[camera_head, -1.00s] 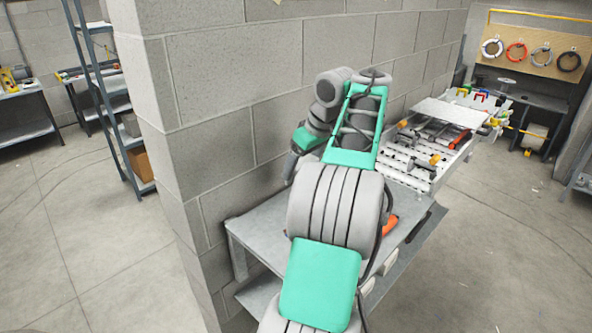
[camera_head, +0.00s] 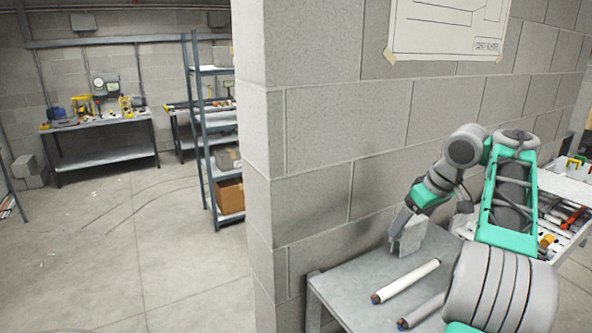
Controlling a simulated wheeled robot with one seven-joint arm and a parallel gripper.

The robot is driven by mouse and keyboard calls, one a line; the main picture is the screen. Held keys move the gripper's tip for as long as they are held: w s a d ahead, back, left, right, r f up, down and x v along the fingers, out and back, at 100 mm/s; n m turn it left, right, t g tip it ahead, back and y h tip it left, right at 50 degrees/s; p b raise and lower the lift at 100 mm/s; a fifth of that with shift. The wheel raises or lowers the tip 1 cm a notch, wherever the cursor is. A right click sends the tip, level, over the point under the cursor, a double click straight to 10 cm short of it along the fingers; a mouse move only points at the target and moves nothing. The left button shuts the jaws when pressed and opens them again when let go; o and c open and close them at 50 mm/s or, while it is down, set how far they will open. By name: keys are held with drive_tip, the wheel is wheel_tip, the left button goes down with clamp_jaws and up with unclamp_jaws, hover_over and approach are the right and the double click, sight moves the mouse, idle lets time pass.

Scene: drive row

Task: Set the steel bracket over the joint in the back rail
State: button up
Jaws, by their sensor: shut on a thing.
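The fingertips are small and partly hidden. I cannot make out the back rail or its joint in this view.
Two pale rods with dark ends, one white (camera_head: 408,281) and one grey (camera_head: 424,309), lie on the bench in front of the gripper. The block wall (camera_head: 310,150) stands close behind. A shelf rack (camera_head: 207,140) and workbench (camera_head: 100,140) are far left, with open floor between.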

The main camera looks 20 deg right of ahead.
drive_tip(key=w+a+f+m+b, duration=0.1)
drive_tip(key=w+a+f, duration=0.15)
drive_tip(key=a, duration=0.85)
drive_tip(key=w+a+f+b, duration=0.1)
drive_tip(key=w+a+f, duration=0.15)
drive_tip(key=a, duration=0.85)
drive_tip(key=s+a+f+m+b, duration=0.1)
drive_tip(key=s+a+f, duration=0.3)
drive_tip(key=s+f, duration=0.2)
drive_tip(key=s+a+f+h+b, duration=0.1)
drive_tip(key=s+a+f, duration=0.3)
drive_tip(key=s+f, duration=0.3)
wheel_tip(320, 180, down, 2)
drive_tip(key=shift+f+m, duration=0.1)
drive_tip(key=shift+m, duration=0.3)
